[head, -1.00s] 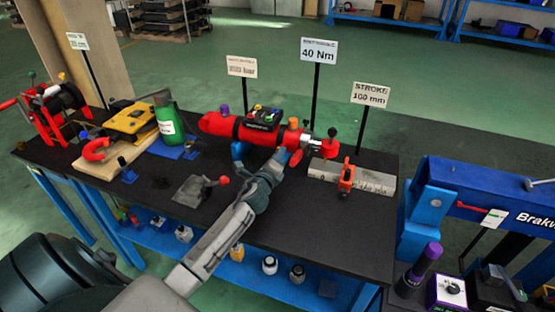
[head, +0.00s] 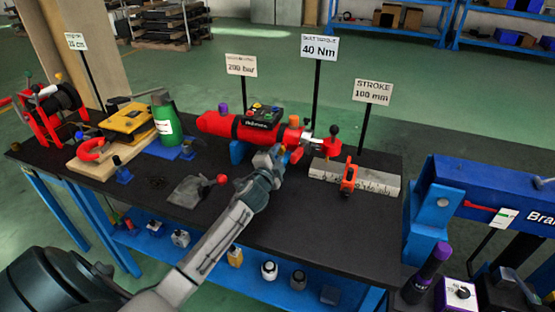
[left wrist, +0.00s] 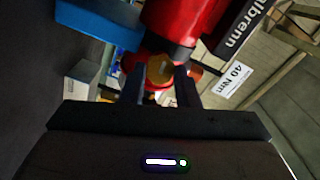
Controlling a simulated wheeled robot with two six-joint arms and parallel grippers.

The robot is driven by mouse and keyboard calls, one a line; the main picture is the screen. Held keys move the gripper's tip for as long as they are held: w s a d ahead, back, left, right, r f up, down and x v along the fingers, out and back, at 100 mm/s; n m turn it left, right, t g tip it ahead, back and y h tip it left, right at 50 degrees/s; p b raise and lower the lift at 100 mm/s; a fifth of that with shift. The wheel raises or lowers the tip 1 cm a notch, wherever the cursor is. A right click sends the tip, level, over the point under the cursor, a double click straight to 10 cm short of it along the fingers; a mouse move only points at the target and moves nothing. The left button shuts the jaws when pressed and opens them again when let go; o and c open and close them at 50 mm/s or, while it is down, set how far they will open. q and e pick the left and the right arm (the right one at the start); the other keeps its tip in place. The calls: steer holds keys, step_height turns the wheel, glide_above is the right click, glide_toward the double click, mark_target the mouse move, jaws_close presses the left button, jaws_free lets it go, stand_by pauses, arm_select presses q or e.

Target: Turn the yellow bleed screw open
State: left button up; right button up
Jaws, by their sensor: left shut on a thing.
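A red cylinder (head: 232,128) lies along the middle of the black bench in the head view, with dark and coloured parts on top. Its red body also fills the top of the left wrist view (left wrist: 185,22). My left gripper (head: 278,153) is at the near side of the cylinder's right part. In the left wrist view, the yellow bleed screw (left wrist: 160,69) sits between its two dark fingers (left wrist: 160,80), which are shut on it. In the head view the gripper hides the screw. My right gripper is not in view.
A "40 Nm" sign (head: 319,47) stands behind the cylinder. A grey block (head: 378,182) with an orange clamp (head: 349,178) lies to the right. A red-knobbed lever (head: 221,179) is left of my arm. A green bottle (head: 166,120) stands further left.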

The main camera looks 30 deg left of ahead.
arm_select(q)
steer(key=shift+f+n+b, duration=0.15)
steer(key=shift+n+b, duration=0.25)
steer(key=shift+n, duration=0.8)
steer(key=o, duration=1)
steer(key=shift+s, duration=0.1)
